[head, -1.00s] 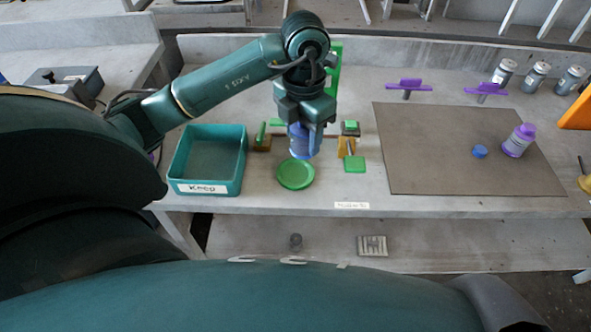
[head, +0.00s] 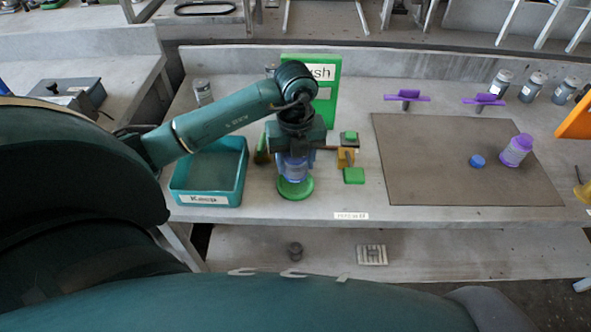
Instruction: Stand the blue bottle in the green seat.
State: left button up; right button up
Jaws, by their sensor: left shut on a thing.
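The blue bottle (head: 296,167) is in my left gripper (head: 295,153), which is shut on it from above. The bottle is upright, and its upper part is hidden by the gripper. The green seat (head: 296,190) is a round green disc on the table, directly below and in front of the bottle in the head view. The bottle's lower end overlaps the far part of the seat; I cannot tell whether it touches. My right gripper is not in view.
A teal tray labelled Keep (head: 207,200) stands close on the left. Yellow and green blocks (head: 354,175) sit just right of the seat. A green panel (head: 329,104) stands behind. A brown mat (head: 450,170) holds a purple-capped bottle (head: 516,150) and a blue cap (head: 477,161).

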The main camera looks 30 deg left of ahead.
aim_at(295, 172)
pick_arm(q)
jog(key=shift+f, duration=1.8)
jog(key=shift+f, duration=0.1)
jog(key=o, duration=1.1)
jog(key=shift+c, duration=0.2)
notch_tip(295, 172, up, 12)
jog(key=shift+r, duration=0.15)
